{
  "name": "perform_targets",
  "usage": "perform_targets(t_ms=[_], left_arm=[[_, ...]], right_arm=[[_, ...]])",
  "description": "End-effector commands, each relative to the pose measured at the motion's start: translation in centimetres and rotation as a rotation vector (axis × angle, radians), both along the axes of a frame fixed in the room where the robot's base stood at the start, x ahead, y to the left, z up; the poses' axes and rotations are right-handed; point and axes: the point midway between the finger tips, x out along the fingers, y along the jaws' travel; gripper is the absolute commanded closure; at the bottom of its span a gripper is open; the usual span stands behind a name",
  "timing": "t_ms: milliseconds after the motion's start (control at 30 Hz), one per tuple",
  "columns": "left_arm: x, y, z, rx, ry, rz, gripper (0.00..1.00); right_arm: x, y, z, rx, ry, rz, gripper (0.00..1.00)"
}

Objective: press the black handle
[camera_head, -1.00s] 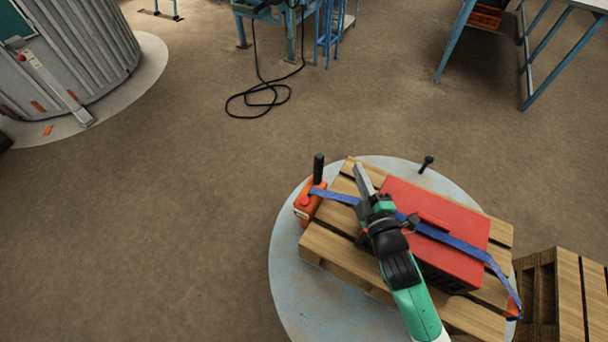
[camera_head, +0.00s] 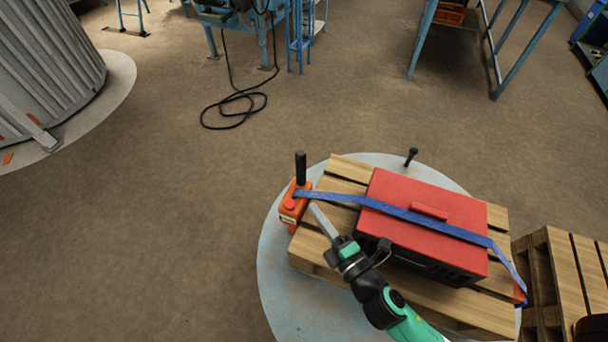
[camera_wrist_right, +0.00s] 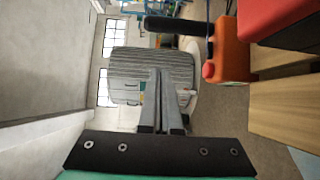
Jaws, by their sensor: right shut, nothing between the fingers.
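The black handle (camera_head: 300,168) stands upright on an orange ratchet unit (camera_head: 292,207) at the left corner of the wooden pallet. In the right wrist view the black handle (camera_wrist_right: 177,25) points left from the orange unit (camera_wrist_right: 232,55), near the top. My right gripper (camera_head: 313,207) is shut and empty, its tip just right of the orange unit and below the handle in the head view. Whether the tip touches the unit is unclear. In the wrist view the closed fingers (camera_wrist_right: 158,75) lie below and left of the handle, apart from it in the picture. My left gripper is not in view.
A blue strap (camera_head: 400,213) runs from the orange unit across a red box (camera_head: 415,245) on the pallet (camera_head: 345,168). The pallet rests on a round pale platform (camera_head: 275,275). Another pallet (camera_head: 565,270) stands at right. The floor left of the platform is clear.

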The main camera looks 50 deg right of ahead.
Motion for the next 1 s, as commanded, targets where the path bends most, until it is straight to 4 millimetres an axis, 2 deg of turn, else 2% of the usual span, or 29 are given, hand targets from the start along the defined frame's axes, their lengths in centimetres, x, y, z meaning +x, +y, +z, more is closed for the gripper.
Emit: perform_targets(t_ms=[133, 367, 500, 600, 1000], left_arm=[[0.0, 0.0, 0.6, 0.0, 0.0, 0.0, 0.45], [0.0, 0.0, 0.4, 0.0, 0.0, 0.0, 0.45], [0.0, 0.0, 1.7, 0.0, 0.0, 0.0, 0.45], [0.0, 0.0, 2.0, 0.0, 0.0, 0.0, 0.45], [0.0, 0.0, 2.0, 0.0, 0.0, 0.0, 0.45]], right_arm=[[3.0, -1.1, 0.3, 0.0, -0.004, -0.004, 1.0], [7.8, -2.6, 0.1, 0.0, -0.003, -0.002, 1.0], [8.6, -4.8, 0.4, 0.001, 0.001, -0.005, 1.0], [9.1, -5.6, 0.2, 0.0, 0.001, -0.002, 1.0], [9.3, -6.0, 0.0, -0.001, 0.0, -0.001, 1.0]])
